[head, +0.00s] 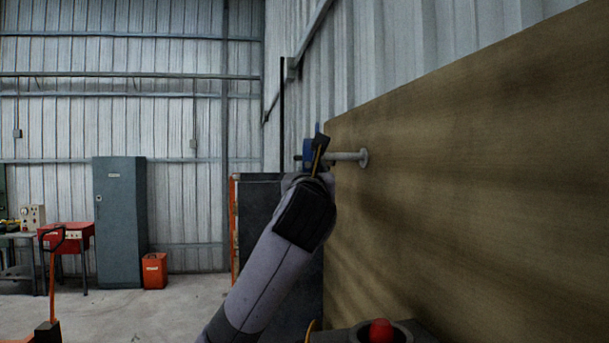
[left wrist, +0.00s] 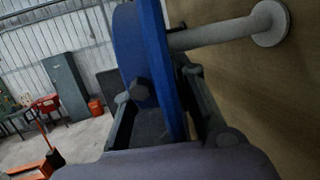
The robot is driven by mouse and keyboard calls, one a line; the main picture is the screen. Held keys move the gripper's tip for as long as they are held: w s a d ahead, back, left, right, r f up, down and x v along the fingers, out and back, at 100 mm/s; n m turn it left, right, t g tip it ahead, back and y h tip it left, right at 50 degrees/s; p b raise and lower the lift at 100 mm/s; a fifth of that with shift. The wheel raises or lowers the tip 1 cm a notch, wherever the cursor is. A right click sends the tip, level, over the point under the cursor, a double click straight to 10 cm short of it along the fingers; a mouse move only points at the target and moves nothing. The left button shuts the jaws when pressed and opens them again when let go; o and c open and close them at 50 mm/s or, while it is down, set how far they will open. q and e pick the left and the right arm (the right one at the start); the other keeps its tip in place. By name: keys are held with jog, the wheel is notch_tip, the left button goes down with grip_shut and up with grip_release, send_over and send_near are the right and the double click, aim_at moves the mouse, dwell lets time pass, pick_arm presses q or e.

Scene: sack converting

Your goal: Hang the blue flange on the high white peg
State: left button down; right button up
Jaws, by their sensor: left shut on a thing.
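The blue flange (head: 308,152) is beside the tan board, held upright by my left gripper (head: 318,157). In the left wrist view the flange (left wrist: 168,65) stands edge-on between the gripper's fingers (left wrist: 160,92). The high white peg (head: 347,157) sticks out leftward from the board and meets the flange in the picture. In the left wrist view the peg (left wrist: 215,34) runs from its round base to the flange's board-side face. The flange's hole is hidden. My right gripper is out of view.
The tan board (head: 480,170) fills the right side. A dark cabinet with an orange edge (head: 262,215) stands behind my left arm. A dark object with a red top (head: 380,331) is at the bottom edge. Open floor (head: 180,305) lies to the left.

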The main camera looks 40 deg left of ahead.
pick_arm(q)
jog(key=shift+w+d+f, duration=0.15)
jog(key=shift+w+d, duration=0.7)
jog(key=shift+w, duration=0.1)
jog(key=shift+w+d+f, duration=0.1)
jog(key=shift+w+d, duration=0.75)
jog(key=shift+w, duration=0.1)
jog(key=shift+f, duration=0.1)
jog(key=c, duration=1.3)
grip_release()
jog(key=shift+s+d, duration=0.1)
jog(key=shift+d, duration=0.05)
jog(key=shift+o, duration=0.3)
jog(key=shift+f, duration=0.3)
jog(key=v, duration=1.1)
jog(key=shift+s+d, duration=0.3)
jog(key=shift+r, duration=0.1)
